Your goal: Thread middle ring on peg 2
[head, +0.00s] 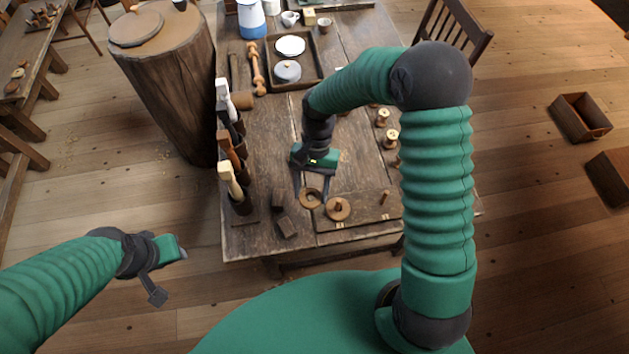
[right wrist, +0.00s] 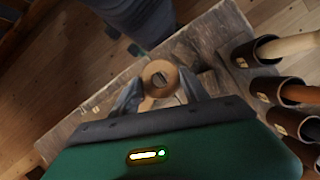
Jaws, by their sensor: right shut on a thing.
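My right gripper (head: 312,190) is shut on a wooden ring (head: 311,199) over the near part of the bench. In the right wrist view the ring (right wrist: 160,79) sits between the two fingertips, its hole showing. A wooden board (head: 362,213) lies just right of it. A ring or disc (head: 338,209) lies on the board around a short peg. A bare peg (head: 385,198) stands at the board's right. Peg numbers cannot be read. The held ring's height above the bench is hard to tell. My left gripper (head: 167,269) is off the bench at the left, holding nothing visible; its jaw opening is unclear.
Tools in holders (head: 232,165) line the bench's left edge. Small dark blocks (head: 287,227) lie left of the board. A tray (head: 312,63) with dishes is farther back. A stump (head: 165,85) stands left.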

